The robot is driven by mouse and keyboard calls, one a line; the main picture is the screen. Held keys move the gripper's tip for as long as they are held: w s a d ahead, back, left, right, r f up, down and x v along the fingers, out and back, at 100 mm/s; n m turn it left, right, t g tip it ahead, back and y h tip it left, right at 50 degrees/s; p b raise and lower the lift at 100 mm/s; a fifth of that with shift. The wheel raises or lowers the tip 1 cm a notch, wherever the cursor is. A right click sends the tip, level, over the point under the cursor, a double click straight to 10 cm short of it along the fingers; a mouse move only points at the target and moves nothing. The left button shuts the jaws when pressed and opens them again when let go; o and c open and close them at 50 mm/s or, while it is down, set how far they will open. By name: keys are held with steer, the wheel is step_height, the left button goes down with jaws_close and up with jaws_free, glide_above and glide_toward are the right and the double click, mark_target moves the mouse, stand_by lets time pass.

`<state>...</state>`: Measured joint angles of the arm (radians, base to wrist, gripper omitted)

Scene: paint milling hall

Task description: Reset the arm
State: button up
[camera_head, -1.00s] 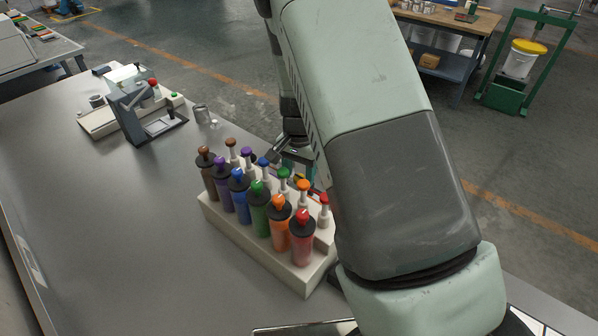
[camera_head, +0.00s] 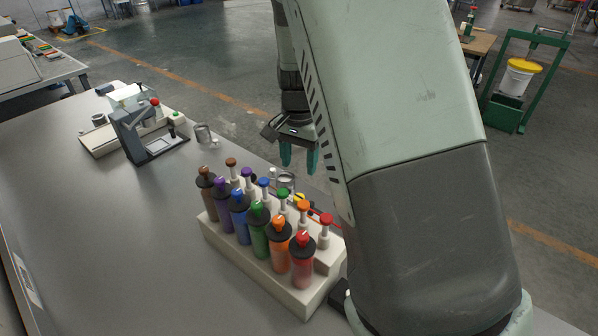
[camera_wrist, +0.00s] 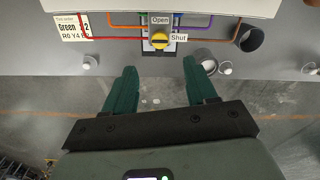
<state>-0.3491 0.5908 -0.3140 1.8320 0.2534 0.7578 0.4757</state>
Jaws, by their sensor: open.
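My gripper (camera_head: 299,160) hangs below my arm, just past the far side of the bottle rack. Its two green fingers are apart with nothing between them; they also show in the wrist view (camera_wrist: 159,72). The cream rack (camera_head: 262,268) holds a row of coloured bottles, with a row of smaller stoppered tops behind. Near the fingers are a small metal cup (camera_head: 286,180) and a yellow knob (camera_head: 299,198). In the wrist view the knob (camera_wrist: 160,41) lies ahead of the fingertips, between labels reading "Open" and "Shut". My arm hides the table's right part.
A card reading "Green" (camera_wrist: 72,27) and a dark round cup (camera_wrist: 251,39) flank the knob. The table's left middle is clear.

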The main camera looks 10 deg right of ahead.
steer(key=shift+r, duration=0.3)
steer(key=s+d+r+n+t+y, duration=0.1)
steer(key=s+r+n, duration=0.1)
steer(key=s+r, duration=0.45)
steer(key=s+d+r+n+t, duration=0.1)
steer(key=s+r, duration=0.3)
steer(key=r, duration=0.6)
steer(key=s+d+r+n+t, duration=0.1)
steer(key=s+r+n, duration=0.1)
steer(key=s, duration=0.6)
steer(key=s+d+r+n+t+h, duration=0.1)
steer(key=s+d+r+n+t, duration=0.1)
steer(key=s, duration=0.6)
steer(key=shift+s+r+t, duration=0.25)
steer(key=shift+r+t, duration=0.05)
steer(key=shift+r, duration=0.4)
